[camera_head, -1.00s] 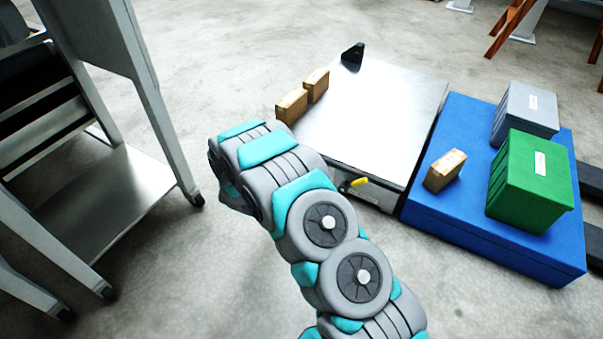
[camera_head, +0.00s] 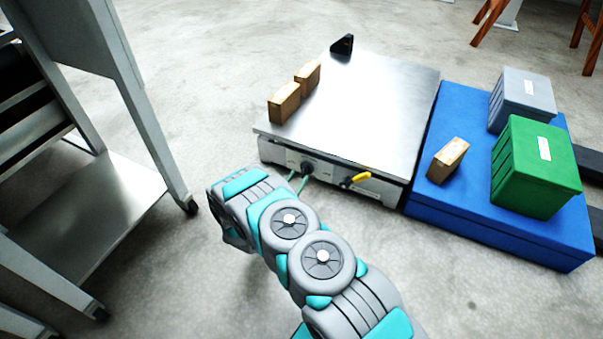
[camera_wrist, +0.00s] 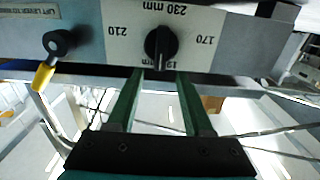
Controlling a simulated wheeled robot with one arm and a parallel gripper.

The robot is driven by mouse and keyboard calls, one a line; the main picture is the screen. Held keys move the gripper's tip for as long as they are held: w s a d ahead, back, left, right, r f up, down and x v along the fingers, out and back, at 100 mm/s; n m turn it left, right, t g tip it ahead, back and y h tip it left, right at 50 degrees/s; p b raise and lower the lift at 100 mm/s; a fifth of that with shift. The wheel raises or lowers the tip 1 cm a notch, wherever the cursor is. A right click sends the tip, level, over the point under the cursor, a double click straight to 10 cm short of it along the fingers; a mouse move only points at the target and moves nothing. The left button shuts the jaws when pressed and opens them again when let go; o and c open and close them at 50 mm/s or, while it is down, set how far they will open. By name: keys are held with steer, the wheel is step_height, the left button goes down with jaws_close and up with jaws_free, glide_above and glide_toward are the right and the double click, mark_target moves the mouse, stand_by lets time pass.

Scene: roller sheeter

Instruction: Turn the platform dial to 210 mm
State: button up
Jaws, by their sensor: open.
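The platform dial (camera_wrist: 160,46) is a black knob on a pale plate on the front panel. It also shows in the head view (camera_head: 307,167), on the front of the metal platform (camera_head: 372,105). In the wrist view the lettering is upside down: 210 at left, 230 mm above, 170 at right, and a partly hidden mark below. I cannot tell for sure which mark the knob points to. My gripper (camera_wrist: 161,76) has two green fingers, open and empty, with tips just below the knob, one on each side. The fingers (camera_head: 297,182) also show in the head view.
A lift lever (camera_wrist: 44,75) with a yellow handle sits beside the dial. Two cardboard boxes (camera_head: 284,103) stand on the platform's left edge. A blue base (camera_head: 470,215) with a green bin (camera_head: 535,170) and a grey bin (camera_head: 522,98) is at right. A metal cart (camera_head: 105,205) is at left.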

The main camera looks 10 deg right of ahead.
mark_target(304, 170)
steer(key=shift+x, duration=1.9)
steer(key=shift+c, duration=0.3)
jaws_close()
